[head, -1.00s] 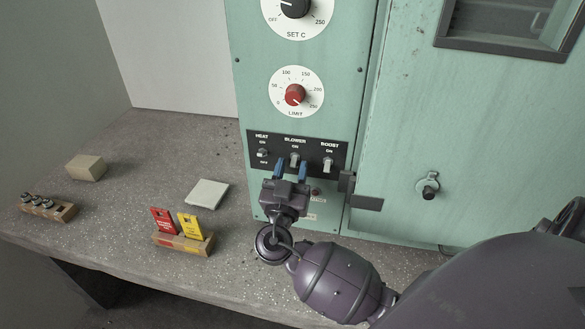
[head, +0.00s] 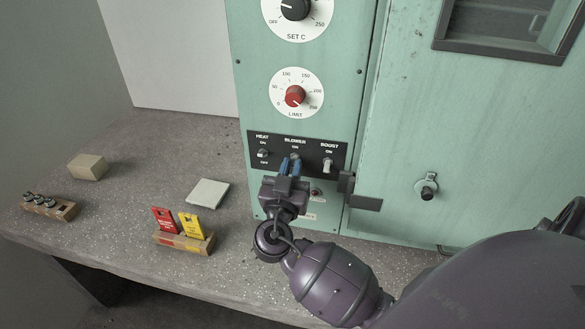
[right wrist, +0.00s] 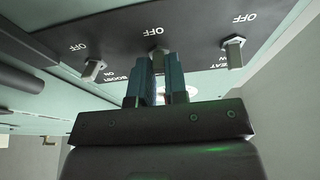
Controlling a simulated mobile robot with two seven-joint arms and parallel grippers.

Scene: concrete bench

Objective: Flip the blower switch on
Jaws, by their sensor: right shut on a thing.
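The blower switch (head: 295,156) is the middle toggle on the black switch panel (head: 312,146) of the green oven. My right gripper (head: 290,166) is at it from below, its blue fingertips on either side of the lever and shut on it. The right wrist view is upside down and shows the blower switch (right wrist: 158,60) between the two blue fingers (right wrist: 158,78). The fingers hide most of the lever, so I cannot tell its position. My left gripper is not in view.
The heat switch (head: 263,153) and boost switch (head: 328,164) stand close on either side. A dark latch (head: 364,202) juts out at the right. A wooden block with red and yellow tags (head: 183,242), a white pad (head: 208,194) and a beige block (head: 88,167) are on the bench.

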